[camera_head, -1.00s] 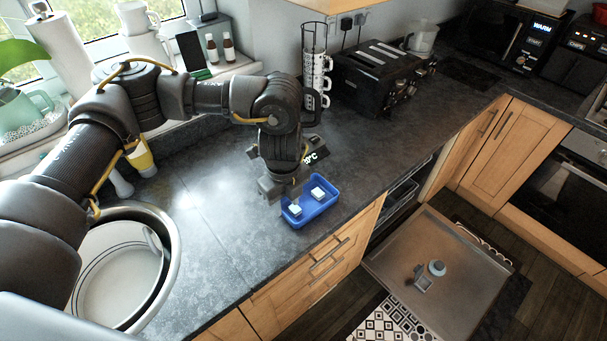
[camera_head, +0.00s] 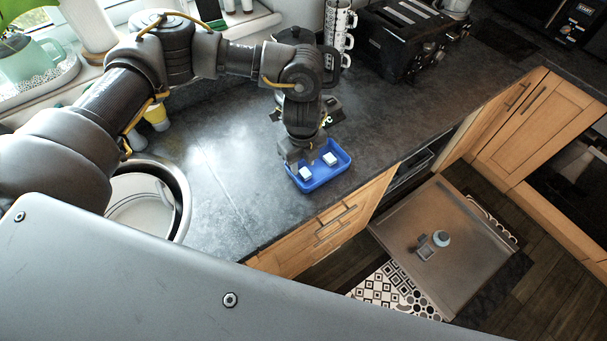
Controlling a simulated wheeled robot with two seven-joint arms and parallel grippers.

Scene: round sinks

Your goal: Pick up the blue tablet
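A small blue tray (camera_head: 322,178) sits on the dark worktop near its front edge. Two small pale block-shaped tablets lie in it: a left tablet (camera_head: 304,173) and a right tablet (camera_head: 329,159). Both look whitish, and I cannot make out which one is blue. My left gripper (camera_head: 296,158) points down at the back left side of the tray, close to the left tablet. Its fingertips are small and dark, so I cannot see whether they are open or whether they touch anything. My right gripper is not in view.
A round sink (camera_head: 182,190) with a plate inside lies at the left. A black toaster (camera_head: 405,40) and a mug rack stand behind the tray. The open dishwasher door (camera_head: 400,235) below holds a grey dispenser (camera_head: 426,248). Worktop left of the tray is clear.

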